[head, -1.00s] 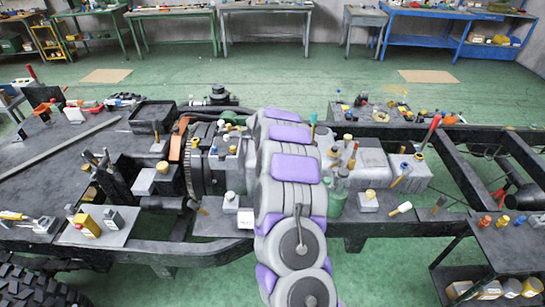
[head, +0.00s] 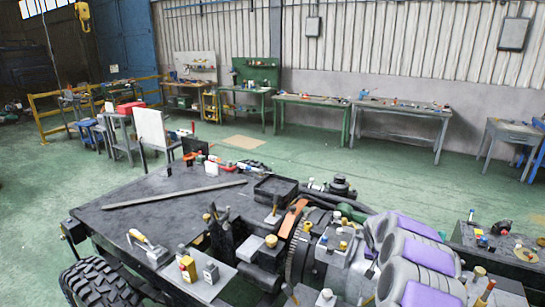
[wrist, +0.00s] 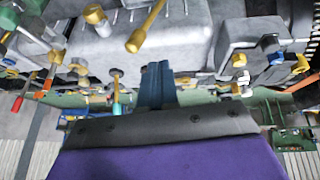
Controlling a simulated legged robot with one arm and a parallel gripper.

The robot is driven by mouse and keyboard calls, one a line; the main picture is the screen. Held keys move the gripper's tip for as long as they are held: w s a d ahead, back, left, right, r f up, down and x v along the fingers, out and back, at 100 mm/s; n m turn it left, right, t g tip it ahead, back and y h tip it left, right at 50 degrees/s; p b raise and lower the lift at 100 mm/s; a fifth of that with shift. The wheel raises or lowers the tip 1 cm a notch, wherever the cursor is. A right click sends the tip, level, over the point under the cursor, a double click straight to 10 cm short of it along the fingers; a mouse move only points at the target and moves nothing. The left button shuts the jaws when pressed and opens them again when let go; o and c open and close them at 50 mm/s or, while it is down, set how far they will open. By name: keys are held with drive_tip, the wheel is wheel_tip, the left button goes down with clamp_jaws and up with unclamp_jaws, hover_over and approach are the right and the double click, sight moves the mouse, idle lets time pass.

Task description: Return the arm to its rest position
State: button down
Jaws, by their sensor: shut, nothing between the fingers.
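My arm, grey with purple panels, lies over the right side of the chassis frame (head: 120,200) in the head view and is cut off by the bottom edge. In the wrist view my gripper (wrist: 155,70) shows as narrow dark blue fingers held together, with nothing between them. Its purple and dark grey housing fills the bottom of that view. Grey chassis parts (wrist: 165,40) show beyond the fingertips; I cannot tell the exact gap. The gripper cannot be made out in the head view.
A black tray (head: 276,186), an orange part (head: 293,218) and several small tools crowd the chassis. A tyre (head: 100,285) is at lower left. Workbenches (head: 400,112) line the far wall. Open green floor (head: 300,155) lies between them and the chassis.

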drive_tip(key=s+a+r+n+g+y+b, duration=0.1)
drive_tip(key=s+a+r+n, duration=0.1)
drive_tip(key=s+a+r, duration=0.6)
drive_tip(key=s+a+r+n+g+y+b, duration=0.1)
drive_tip(key=s+a+r+n+y, duration=0.15)
drive_tip(key=s+a, duration=0.8)
drive_tip(key=s+a+n+g, duration=0.1)
drive_tip(key=s+a, duration=0.4)
drive_tip(key=s, duration=1.1)
drive_tip(key=s+a+r+n+g+b, duration=0.1)
drive_tip(key=s+a, duration=0.4)
drive_tip(key=s, duration=1)
drive_tip(key=shift+s+r+g, duration=0.2)
drive_tip(key=shift+s+g, duration=0.15)
drive_tip(key=shift+g, duration=0.55)
drive_tip(key=shift+y, duration=0.25)
